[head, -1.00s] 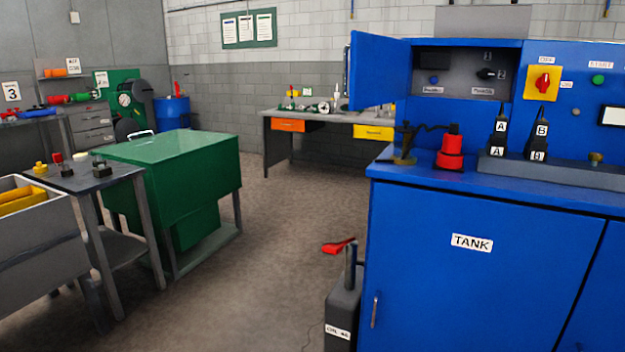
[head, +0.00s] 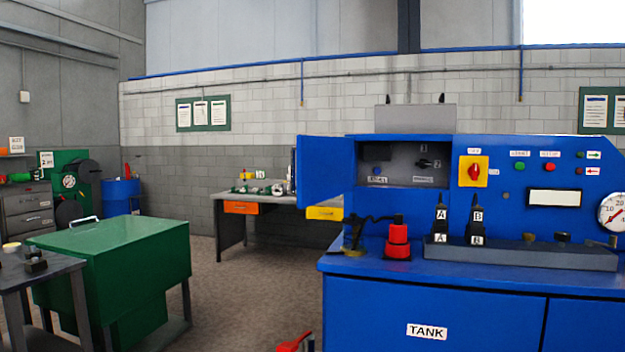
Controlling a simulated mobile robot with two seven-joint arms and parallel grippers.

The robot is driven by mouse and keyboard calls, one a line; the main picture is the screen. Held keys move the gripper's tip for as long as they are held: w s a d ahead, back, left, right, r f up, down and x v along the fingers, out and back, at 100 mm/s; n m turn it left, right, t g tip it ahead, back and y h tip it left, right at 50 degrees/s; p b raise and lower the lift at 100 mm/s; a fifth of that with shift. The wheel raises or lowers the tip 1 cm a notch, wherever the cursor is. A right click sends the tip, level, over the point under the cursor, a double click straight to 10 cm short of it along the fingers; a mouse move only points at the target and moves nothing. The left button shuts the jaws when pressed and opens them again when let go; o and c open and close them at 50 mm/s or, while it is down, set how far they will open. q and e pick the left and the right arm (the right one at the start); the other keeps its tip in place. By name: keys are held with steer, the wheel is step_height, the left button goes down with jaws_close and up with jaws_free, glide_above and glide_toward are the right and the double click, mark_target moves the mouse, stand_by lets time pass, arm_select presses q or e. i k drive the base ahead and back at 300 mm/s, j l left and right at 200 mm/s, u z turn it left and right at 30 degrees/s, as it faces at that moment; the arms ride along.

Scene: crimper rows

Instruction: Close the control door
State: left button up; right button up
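The control door (head: 326,171) is a blue panel standing open on the left side of the blue machine (head: 560,160). It swings out to the left from the recessed grey control box (head: 408,163). Inside the box, a blue button and a black selector knob show above small labels. Neither of my grippers is in the head view.
The blue TANK cabinet (head: 420,300) stands in front below the panel. A red object (head: 397,240) and levers marked A and B stand on its top. A green bin (head: 115,262) is at the left. Open floor (head: 235,290) lies between bin and cabinet.

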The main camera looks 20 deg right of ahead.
mark_target(324, 163)
steer(key=i+z, duration=0.15)
steer(key=z, duration=1)
steer(key=i+j+z, duration=0.25)
steer(key=j+z, duration=0.5)
steer(key=i+j+z, duration=0.15)
steer(key=j, duration=0.35)
steer(key=j+z, duration=0.15)
steer(key=j, duration=0.35)
steer(key=i+j, duration=0.1)
steer(key=j, duration=0.7)
steer(key=i+j+z, duration=0.1)
steer(key=j, duration=0.75)
steer(key=k+j, duration=0.1)
steer(key=j, duration=0.25)
steer(key=j+z, duration=0.1)
steer(key=j, duration=0.25)
steer(key=k+j, duration=0.15)
steer(key=j, duration=0.2)
steer(key=k+j+z, duration=0.1)
steer(key=j, duration=0.25)
